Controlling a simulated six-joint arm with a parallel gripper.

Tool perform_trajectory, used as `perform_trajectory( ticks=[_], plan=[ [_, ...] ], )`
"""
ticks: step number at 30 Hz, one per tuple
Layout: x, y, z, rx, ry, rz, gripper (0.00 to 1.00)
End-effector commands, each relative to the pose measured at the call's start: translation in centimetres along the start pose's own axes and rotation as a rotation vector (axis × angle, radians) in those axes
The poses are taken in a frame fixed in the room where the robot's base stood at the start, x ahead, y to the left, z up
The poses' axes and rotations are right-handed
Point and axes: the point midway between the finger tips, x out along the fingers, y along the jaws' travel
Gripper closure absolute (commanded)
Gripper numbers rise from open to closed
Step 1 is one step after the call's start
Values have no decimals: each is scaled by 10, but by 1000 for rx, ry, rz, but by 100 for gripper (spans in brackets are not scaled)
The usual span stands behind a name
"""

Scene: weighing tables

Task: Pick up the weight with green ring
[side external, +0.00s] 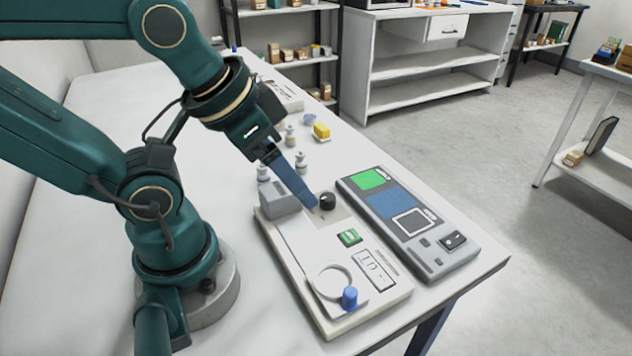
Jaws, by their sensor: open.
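The second finger is mostly hidden.
The white panel (330,255) carries a grey block (281,200), a ring (330,281) and a blue knob (349,297). A grey device (436,258) with green and blue areas lies right of it. The table's left side is clear.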

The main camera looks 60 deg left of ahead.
Motion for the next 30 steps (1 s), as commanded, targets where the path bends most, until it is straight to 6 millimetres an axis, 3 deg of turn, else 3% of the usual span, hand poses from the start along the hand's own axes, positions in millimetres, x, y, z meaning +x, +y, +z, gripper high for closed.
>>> perform_trajectory(
  ticks=[6, 11, 16, 24, 30],
  plan=[
    [-1, 0, 0, 42, -2, 0, 31],
    [-13, -4, -30, 130, 18, -12, 31],
    [-10, -23, -66, 161, -36, -46, 31],
    [25, -83, -114, 133, -178, -88, 31],
    [68, -144, -123, 58, -296, -91, 31]
  ],
)
